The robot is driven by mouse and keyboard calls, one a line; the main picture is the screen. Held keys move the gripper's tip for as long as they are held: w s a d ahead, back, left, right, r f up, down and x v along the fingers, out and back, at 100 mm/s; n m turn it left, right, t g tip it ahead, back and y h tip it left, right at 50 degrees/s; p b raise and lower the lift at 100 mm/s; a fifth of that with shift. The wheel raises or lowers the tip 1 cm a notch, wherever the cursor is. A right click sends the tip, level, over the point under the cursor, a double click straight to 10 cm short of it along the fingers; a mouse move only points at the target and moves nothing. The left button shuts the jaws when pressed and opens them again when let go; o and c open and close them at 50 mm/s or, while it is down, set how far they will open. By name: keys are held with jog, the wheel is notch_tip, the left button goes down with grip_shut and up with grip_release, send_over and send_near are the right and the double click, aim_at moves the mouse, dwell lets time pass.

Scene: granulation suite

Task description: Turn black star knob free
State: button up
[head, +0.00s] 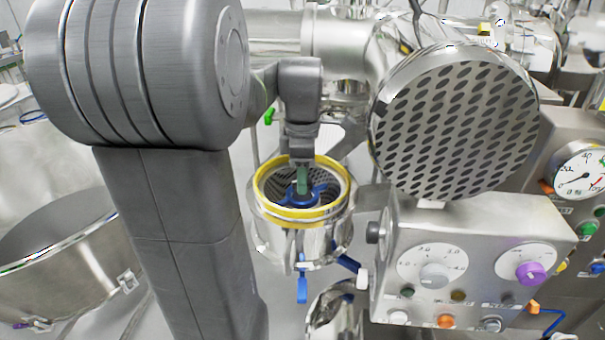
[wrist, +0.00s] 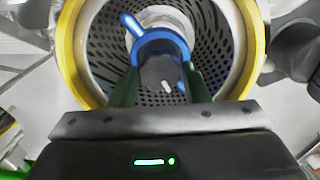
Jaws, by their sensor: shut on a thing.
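The black star knob (wrist: 157,72) sits at the centre of a blue rotor piece (wrist: 135,30), inside a perforated metal basket (wrist: 103,45). A small white mark shows on the knob. My gripper (wrist: 160,88) reaches down from above, its green-padded fingers on either side of the knob, shut on it. In the head view my gripper (head: 303,184) is inside the yellow-rimmed housing (head: 262,202). The blue piece shows below the fingers, and the knob is mostly hidden there.
A yellow ring (wrist: 248,60) closely surrounds the basket. A large perforated disc (head: 455,120) stands at upper right. A control box (head: 400,235) with grey and purple dials is right of the housing. A steel vessel (head: 65,250) stands at left. A blue handle (head: 302,290) hangs below the housing.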

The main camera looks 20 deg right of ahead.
jog(key=n, duration=0.5)
jog(key=shift+n, duration=0.4)
dwell(0.4)
jog(key=o, duration=1)
notch_tip(320, 180, up, 14)
jog(key=shift+f+b, duration=0.1)
jog(key=shift+b, duration=0.55)
notch_tip(320, 180, down, 14)
jog(key=shift+r+p, duration=0.1)
jog(key=shift+p, duration=0.55)
